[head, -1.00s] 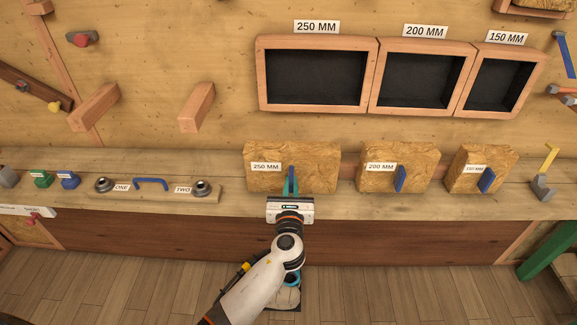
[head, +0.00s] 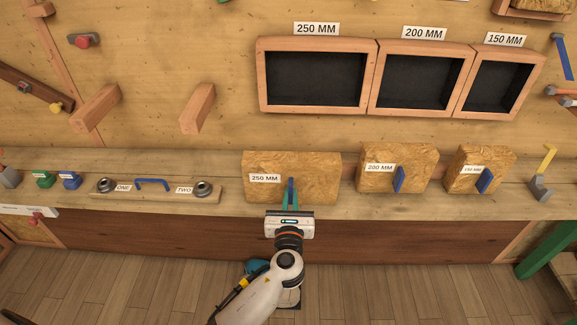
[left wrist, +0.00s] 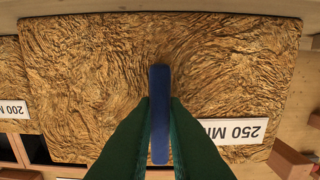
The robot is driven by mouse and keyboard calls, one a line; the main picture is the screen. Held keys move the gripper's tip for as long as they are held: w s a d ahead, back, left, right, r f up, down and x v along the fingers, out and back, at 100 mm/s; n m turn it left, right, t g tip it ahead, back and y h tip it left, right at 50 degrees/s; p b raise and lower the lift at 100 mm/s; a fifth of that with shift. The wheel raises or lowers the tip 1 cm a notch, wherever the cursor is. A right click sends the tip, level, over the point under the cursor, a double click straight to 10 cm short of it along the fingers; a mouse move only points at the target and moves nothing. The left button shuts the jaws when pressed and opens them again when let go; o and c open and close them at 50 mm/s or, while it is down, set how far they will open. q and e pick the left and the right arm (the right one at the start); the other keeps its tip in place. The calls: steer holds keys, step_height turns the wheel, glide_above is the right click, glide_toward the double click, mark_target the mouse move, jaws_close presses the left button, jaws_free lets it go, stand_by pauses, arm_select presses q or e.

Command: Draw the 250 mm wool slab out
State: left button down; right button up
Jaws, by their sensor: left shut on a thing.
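The 250 mm wool slab (head: 318,170) is a brown fibrous block with a "250 MM" label, standing on the bench in the head view. A blue upright handle (head: 291,184) sticks out of its front face. My left gripper (head: 290,197) is shut on this handle, with its green fingers on either side. In the left wrist view the slab (left wrist: 90,70) fills most of the picture, and the blue handle (left wrist: 160,110) lies between the two green fingers (left wrist: 160,130). My right gripper is not in view.
The 200 mm slab (head: 375,180) and 150 mm slab (head: 462,180) stand to the right on the bench (head: 230,205). Three empty framed openings, such as the 250 MM one (head: 312,80), are above. A board with two knobs (head: 150,197) lies to the left.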

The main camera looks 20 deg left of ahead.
arm_select(q)
steer(key=shift+v, duration=1.3)
